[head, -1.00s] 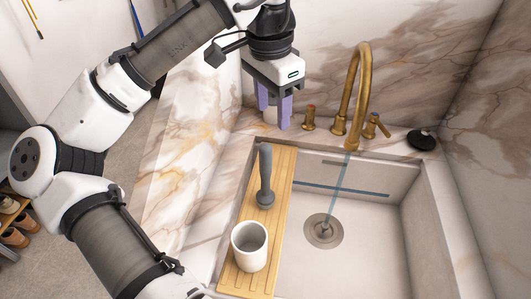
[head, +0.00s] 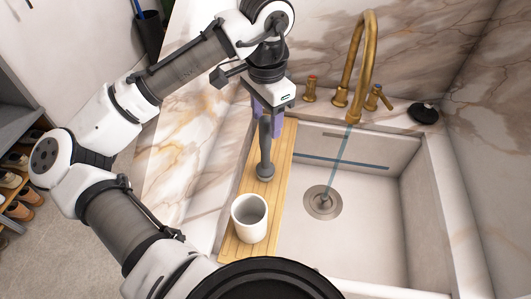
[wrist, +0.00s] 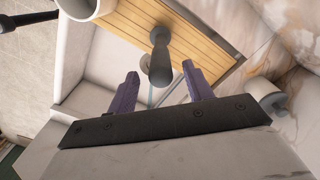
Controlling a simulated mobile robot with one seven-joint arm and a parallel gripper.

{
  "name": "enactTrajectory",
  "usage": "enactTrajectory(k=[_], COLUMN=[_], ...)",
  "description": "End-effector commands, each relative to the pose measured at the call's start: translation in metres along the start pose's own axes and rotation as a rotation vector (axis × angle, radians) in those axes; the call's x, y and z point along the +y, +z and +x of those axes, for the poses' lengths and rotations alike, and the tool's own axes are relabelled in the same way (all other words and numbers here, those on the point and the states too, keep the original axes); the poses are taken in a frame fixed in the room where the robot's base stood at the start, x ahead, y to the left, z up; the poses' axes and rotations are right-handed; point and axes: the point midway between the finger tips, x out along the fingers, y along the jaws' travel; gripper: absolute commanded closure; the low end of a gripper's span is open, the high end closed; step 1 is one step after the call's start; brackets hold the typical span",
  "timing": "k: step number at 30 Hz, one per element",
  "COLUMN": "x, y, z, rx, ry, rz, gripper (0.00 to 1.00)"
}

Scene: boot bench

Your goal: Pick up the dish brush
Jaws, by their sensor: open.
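The dish brush (head: 265,150) is dark grey and stands upright on the wooden board (head: 273,199), handle up. My gripper (head: 266,112) is open and empty, with purple fingers at the top of the brush handle, close behind or around it in the head view. In the wrist view the brush (wrist: 160,62) shows between the two spread fingertips (wrist: 160,72). I cannot tell how far the handle reaches in between them.
A white mug (head: 249,218) stands on the board in front of the brush. The sink (head: 350,225) lies to the right, with water running from a brass faucet (head: 361,70). A black stopper-like item (head: 423,112) sits on the back right ledge. Marble walls stand behind.

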Motion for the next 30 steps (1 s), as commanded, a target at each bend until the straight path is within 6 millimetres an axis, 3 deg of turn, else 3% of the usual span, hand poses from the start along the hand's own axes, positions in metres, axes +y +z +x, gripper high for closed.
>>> enactTrajectory(k=[6,15,26,30], x=[-0.001,-0.001,-0.001,-0.001], y=[0.002,0.001,0.001,0.001], z=[0.028,0.033,0.032,0.032], rx=[-0.001,0.000,0.000,0.000], ry=[0.000,-0.001,-0.001,-0.001], rz=[0.000,0.000,0.000,0.000], gripper=[0.49,0.50,0.97,0.98])
